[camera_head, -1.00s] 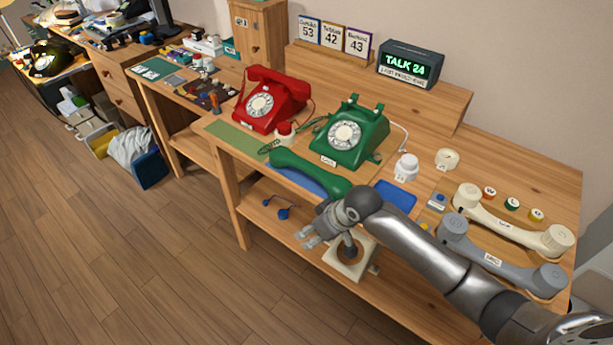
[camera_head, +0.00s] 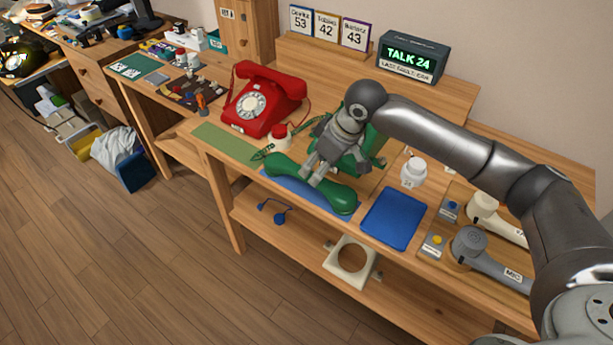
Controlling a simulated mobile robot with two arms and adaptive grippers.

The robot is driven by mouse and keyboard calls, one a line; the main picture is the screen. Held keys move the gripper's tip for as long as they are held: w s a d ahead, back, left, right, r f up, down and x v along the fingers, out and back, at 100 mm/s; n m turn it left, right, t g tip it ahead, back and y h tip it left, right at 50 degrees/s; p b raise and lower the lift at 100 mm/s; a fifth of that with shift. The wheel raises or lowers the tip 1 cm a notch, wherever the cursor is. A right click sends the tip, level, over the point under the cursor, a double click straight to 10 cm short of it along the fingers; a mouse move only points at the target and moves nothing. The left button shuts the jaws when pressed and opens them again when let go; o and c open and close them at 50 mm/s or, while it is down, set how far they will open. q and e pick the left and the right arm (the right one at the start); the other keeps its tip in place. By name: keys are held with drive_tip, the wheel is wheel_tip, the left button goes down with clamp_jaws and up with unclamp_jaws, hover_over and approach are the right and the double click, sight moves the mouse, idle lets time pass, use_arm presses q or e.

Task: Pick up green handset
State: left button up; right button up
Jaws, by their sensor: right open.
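The green handset (camera_head: 335,199) lies on a blue mat (camera_head: 280,181) at the front edge of the wooden table. My right gripper (camera_head: 312,175) is open just above the middle of the handset, its fingers pointing down toward it. I cannot tell whether the fingers touch the handset. The green phone (camera_head: 362,160) stands behind, mostly hidden by my right gripper and arm. My left gripper is not in view.
A red phone (camera_head: 262,98) with its handset on it stands to the left. A display box (camera_head: 411,60) stands at the back.

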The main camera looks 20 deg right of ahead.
sight(310, 174)
drive_tip(key=shift+a+f, duration=0.2)
drive_tip(key=shift+f, duration=0.45)
drive_tip(key=shift+w+a+f, duration=0.1)
drive_tip(key=shift+w+f, duration=0.05)
drive_tip(key=shift+f, duration=0.15)
drive_tip(key=x, duration=0.3)
drive_tip(key=shift+w+a+f, duration=0.25)
drive_tip(key=shift+w, duration=0.15)
drive_tip(key=shift+w+a+f, duration=0.1)
drive_tip(key=shift+f, duration=0.35)
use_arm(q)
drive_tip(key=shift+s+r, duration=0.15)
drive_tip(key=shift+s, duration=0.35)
use_arm(e)
clamp_jaws()
